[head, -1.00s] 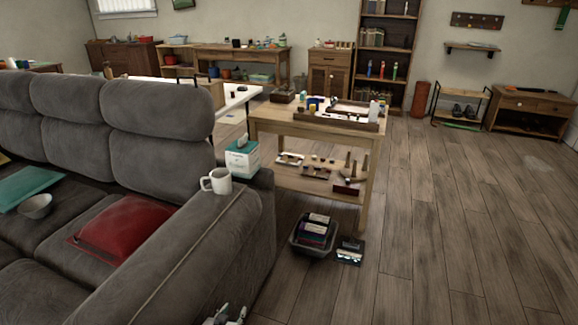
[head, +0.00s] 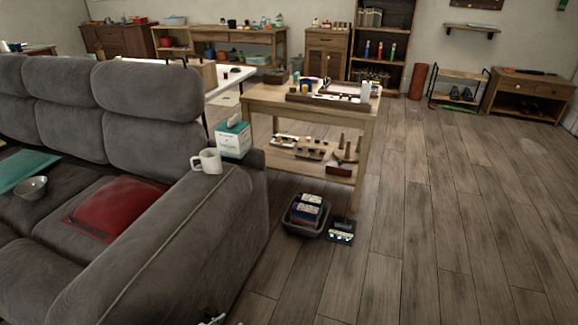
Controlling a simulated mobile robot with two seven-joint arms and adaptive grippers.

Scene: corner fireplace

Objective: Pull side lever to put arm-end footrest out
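A grey sofa (head: 190,235) fills the left of the head view, its near arm running toward the bottom edge. The side lever is not visible; the outer side of the sofa arm is mostly turned away from view. The footrest at the arm end cannot be made out. A small light and dark piece of a gripper (head: 214,320) shows at the bottom edge, beside the sofa arm. Which gripper it is, and its finger state, cannot be told. No other gripper shows.
A white mug (head: 206,162) and a tissue box (head: 233,139) stand on the sofa arm's far end. A wooden table (head: 262,104) stands beyond. A dark bin (head: 304,228) and a small dark item (head: 341,232) lie on the floor. Open wood floor (head: 450,230) lies right.

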